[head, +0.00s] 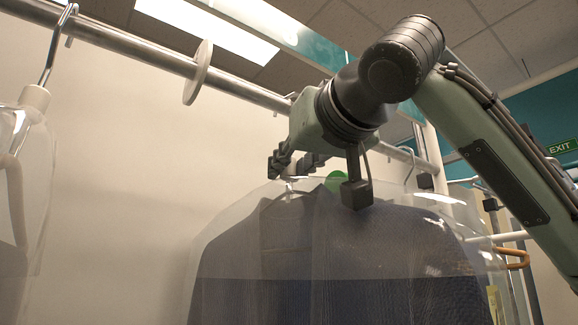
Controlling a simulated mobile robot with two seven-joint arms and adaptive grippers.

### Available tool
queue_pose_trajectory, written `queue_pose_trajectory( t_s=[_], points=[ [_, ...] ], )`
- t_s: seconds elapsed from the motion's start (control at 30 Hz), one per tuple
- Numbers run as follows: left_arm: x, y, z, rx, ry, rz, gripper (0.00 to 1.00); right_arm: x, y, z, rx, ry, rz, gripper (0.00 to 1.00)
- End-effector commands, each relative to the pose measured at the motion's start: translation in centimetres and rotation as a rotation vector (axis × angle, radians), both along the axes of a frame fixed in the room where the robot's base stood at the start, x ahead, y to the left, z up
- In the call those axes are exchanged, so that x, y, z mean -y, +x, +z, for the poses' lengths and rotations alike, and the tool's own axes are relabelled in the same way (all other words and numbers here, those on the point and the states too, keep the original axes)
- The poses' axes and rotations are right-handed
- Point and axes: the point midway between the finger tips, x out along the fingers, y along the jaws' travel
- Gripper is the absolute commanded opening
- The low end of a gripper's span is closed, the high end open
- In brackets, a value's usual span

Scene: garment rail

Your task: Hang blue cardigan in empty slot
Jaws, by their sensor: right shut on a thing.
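The blue cardigan (340,255) is dark navy and hangs upright inside a clear garment cover in the middle of the head view. My right gripper (318,182) is at the top of it, just below the rail, and is shut on its hanger; the hanger's neck and hook are mostly hidden behind the gripper. I cannot tell whether the hook touches the rail. The metal rail (135,46) runs from upper left down to the right. An empty stretch of rail lies between the white divider disc (198,72) and my gripper. My left gripper is out of view.
A clear-covered garment (32,170) hangs at the far left by a metal hook (54,45). Another hook (411,165) shows right of my gripper. A green round piece (337,181) sits behind the gripper. A brown hanger end (516,257) is at the right.

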Motion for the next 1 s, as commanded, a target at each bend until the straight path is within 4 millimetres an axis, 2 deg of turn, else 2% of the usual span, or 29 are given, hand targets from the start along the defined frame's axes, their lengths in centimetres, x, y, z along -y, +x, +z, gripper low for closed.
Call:
queue_pose_trajectory(
  t_s=[0.4,0.43,0.6,0.87,1.0],
  points=[
    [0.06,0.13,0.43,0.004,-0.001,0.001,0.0,0.03,-0.07,0.02,0.002,0.002,0.0,0.0],
    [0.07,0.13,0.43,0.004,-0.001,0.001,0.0,0.03,-0.07,0.02,0.002,0.002,0.0,0.22],
    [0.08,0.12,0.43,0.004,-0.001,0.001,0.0,0.03,-0.04,-0.02,0.001,0.002,0.0,0.43],
    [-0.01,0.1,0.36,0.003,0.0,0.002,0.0,-0.01,0.0,-0.21,-0.002,-0.001,0.0,0.43],
    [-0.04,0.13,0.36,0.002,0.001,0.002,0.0,0.25,-0.78,-0.1,0.001,-0.001,0.001,0.43]
  ],
)
